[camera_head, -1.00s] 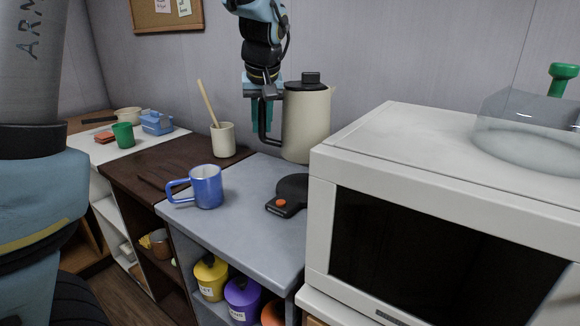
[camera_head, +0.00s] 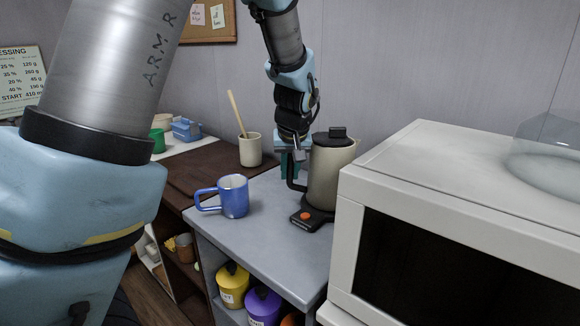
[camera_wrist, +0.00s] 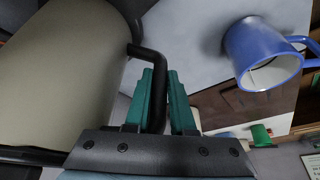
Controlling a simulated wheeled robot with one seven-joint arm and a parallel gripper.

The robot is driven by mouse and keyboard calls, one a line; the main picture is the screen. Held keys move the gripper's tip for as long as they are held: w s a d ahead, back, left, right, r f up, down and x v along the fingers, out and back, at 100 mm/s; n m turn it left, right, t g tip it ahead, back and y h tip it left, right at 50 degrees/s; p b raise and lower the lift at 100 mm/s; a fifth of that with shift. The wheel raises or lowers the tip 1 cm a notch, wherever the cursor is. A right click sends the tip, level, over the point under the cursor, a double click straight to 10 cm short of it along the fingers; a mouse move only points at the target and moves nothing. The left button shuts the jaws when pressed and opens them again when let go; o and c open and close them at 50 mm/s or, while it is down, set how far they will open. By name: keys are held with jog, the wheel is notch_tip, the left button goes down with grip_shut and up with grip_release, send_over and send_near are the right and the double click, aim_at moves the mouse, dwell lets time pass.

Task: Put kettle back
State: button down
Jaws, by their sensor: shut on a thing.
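The kettle (camera_head: 328,172) is cream with a black lid and a black handle. It stands upright over the black kettle base (camera_head: 309,217), which has an orange switch and sits on the grey counter. The kettle's bottom appears at or just above the base; I cannot tell whether it is fully seated. My gripper (camera_head: 291,165) is at the kettle's left side, shut on its handle. In the wrist view the green fingers (camera_wrist: 168,98) close around the black handle, with the kettle body (camera_wrist: 62,75) to the left.
A blue mug (camera_head: 234,197) stands on the grey counter (camera_head: 265,240), left of the kettle. A cream crock (camera_head: 250,150) with a wooden spoon is behind it. A white microwave (camera_head: 440,180) stands close on the right. Colored canisters (camera_head: 233,285) sit on the shelf below.

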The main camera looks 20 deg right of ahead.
jog(key=c, duration=0.8)
grip_release()
jog(key=shift+f, duration=0.1)
jog(key=shift+o, duration=0.2)
jog(key=b+v, duration=0.1)
jog(key=v, duration=1.1)
jog(key=w+a+f+g, duration=0.1)
jog(key=a+f, duration=0.3)
jog(key=a, duration=0.3)
jog(key=a+f+g, duration=0.1)
jog(key=a+f, duration=0.2)
jog(key=a, duration=0.5)
jog(key=s+a+f+n, duration=0.1)
jog(key=s+a+f, duration=0.2)
jog(key=a, duration=0.4)
jog(key=s+a+f+n, duration=0.1)
jog(key=s+a+f, duration=0.3)
jog(key=a, duration=0.3)
jog(key=shift+g+y, duration=0.4)
jog(key=shift+a+f, duration=0.15)
